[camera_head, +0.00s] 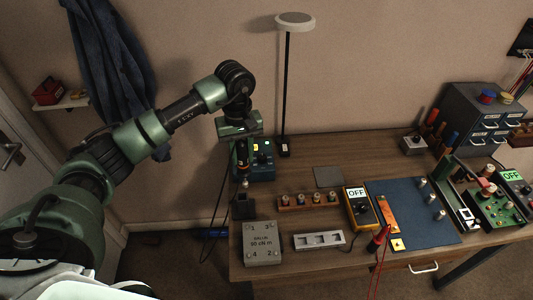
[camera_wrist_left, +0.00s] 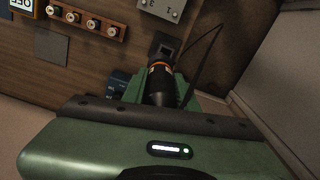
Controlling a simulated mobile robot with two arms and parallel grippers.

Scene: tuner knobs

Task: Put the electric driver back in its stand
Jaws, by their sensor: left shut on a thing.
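The electric driver (camera_head: 242,156) is black with an orange band and hangs roughly upright from my left gripper (camera_head: 240,142). My left gripper is shut on it. The driver's tip points down, just above the dark, square, open-topped stand (camera_head: 245,206) at the table's left edge. In the left wrist view the driver (camera_wrist_left: 158,84) shows between the green fingers (camera_wrist_left: 160,92), and the stand (camera_wrist_left: 166,48) lies beyond its far end. I cannot tell the exact gap between tip and stand. My right gripper is not in view.
A teal box (camera_head: 263,163) with a lit display stands close behind the driver. A grey value block (camera_head: 262,243) is in front of the stand. A knob rack (camera_head: 309,200) and grey slotted tray (camera_head: 319,241) are to the right. A tall lamp (camera_head: 287,90) stands behind.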

